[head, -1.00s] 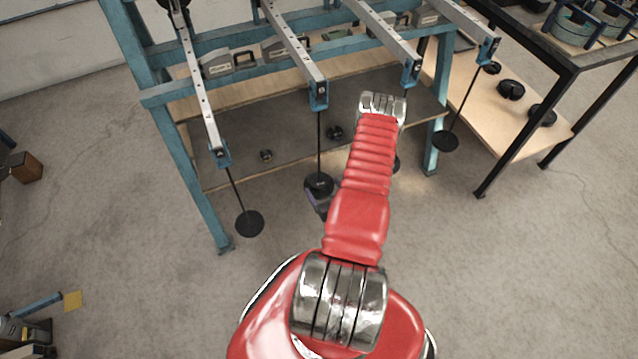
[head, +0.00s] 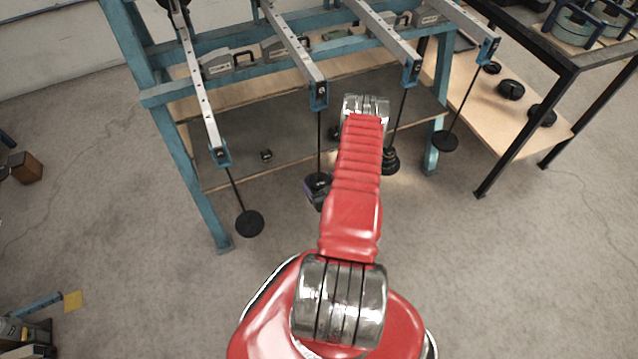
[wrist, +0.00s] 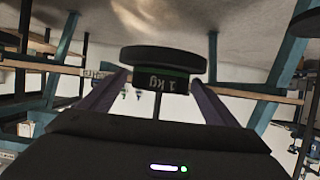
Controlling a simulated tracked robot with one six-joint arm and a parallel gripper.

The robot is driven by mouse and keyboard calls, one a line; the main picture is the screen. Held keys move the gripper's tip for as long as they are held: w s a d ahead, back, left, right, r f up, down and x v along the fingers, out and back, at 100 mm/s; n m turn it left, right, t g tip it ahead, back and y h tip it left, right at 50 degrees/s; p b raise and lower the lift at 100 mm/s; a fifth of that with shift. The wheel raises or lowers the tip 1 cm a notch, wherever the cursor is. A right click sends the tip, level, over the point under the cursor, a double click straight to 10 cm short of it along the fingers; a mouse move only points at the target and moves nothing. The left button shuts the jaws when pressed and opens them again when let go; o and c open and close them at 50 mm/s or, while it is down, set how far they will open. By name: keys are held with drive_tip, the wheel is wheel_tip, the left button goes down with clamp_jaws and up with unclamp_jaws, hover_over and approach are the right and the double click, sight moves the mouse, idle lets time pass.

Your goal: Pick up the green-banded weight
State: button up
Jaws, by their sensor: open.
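In the wrist view, which shows the scene upside down, a dark weight marked "1 kg" (wrist: 162,82) with a thin green band rests against a wider dark disc (wrist: 163,60). A thin rod (wrist: 157,108) runs from it. My gripper (wrist: 161,80) is open, with one finger on each side of the weight; I cannot tell whether they touch it. In the head view the weight hangs below the second lever from the left, as a dark stack (head: 318,180). My gripper (head: 316,192) is at this stack, mostly hidden by my red arm.
A blue lever frame (head: 180,150) holds several levers with hanging rods. Other hanger discs (head: 249,223) hang to the left and dark weights (head: 390,161) to the right. A wooden shelf (head: 480,100) with weights stands at right. The floor in front is clear.

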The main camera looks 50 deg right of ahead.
sight(319, 175)
drive_tip(key=shift+c, duration=0.5)
drive_tip(key=shift+r, duration=0.1)
drive_tip(key=c, duration=1.6)
drive_tip(key=shift+r, duration=0.1)
drive_tip(key=shift+r, duration=1.65)
drive_tip(key=s+a, duration=0.3)
drive_tip(key=s, duration=0.2)
drive_tip(key=s+a, duration=0.3)
drive_tip(key=s, duration=0.2)
drive_tip(key=s+a, duration=0.3)
drive_tip(key=s, duration=0.2)
drive_tip(key=shift+s+a, duration=0.1)
drive_tip(key=shift+s, duration=0.15)
